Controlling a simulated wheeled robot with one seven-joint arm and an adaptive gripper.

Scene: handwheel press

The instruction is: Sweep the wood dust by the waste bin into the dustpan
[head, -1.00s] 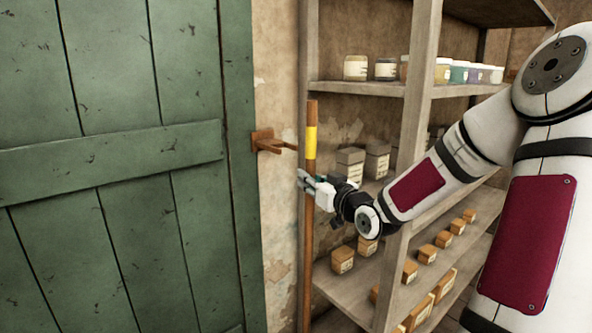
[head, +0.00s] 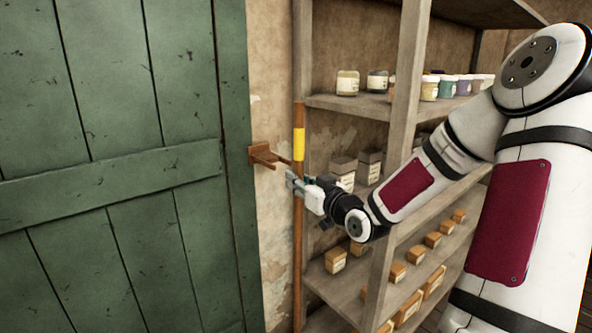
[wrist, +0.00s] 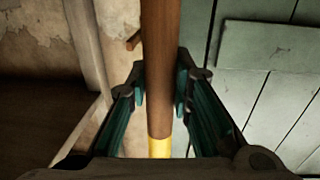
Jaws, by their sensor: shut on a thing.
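A long brown wooden handle with a yellow band (head: 299,145) stands upright between the green door and the shelf. My gripper (head: 297,184) is shut on this handle, a little below the yellow band. In the wrist view the handle (wrist: 159,95) runs between the two fingers, with the yellow part at the bottom of the picture. The handle's lower end is out of view, so I cannot see what is on it. No wood dust, waste bin or dustpan shows in these views.
A wooden wall bracket (head: 268,156) sticks out beside the handle, left of my gripper. The green door (head: 120,120) fills the left side. A wooden shelf unit (head: 402,130) with jars, tins and small boxes stands close on the right, behind my arm.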

